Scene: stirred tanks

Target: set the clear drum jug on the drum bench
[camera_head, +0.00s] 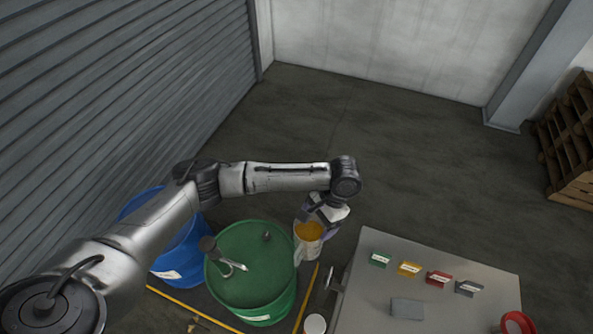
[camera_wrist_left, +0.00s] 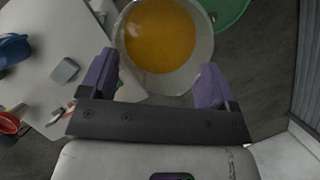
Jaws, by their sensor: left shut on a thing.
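A clear jug (camera_head: 309,240) holding amber liquid is in my left gripper (camera_head: 322,217), between the green drum and the metal bench. In the left wrist view the jug (camera_wrist_left: 163,38) sits between the two purple fingers of my left gripper (camera_wrist_left: 158,85), which is shut on it. I look down into its round mouth there. The bench (camera_head: 455,280) is a grey metal top at the lower right, with its near part cut off by the frame edge. It also shows in the left wrist view (camera_wrist_left: 45,35). My right gripper is not in view.
Small coloured labelled blocks (camera_head: 409,269), a grey block (camera_head: 407,308) and a red container (camera_head: 517,322) are on the bench. Wooden pallets (camera_head: 570,140) stand far right.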

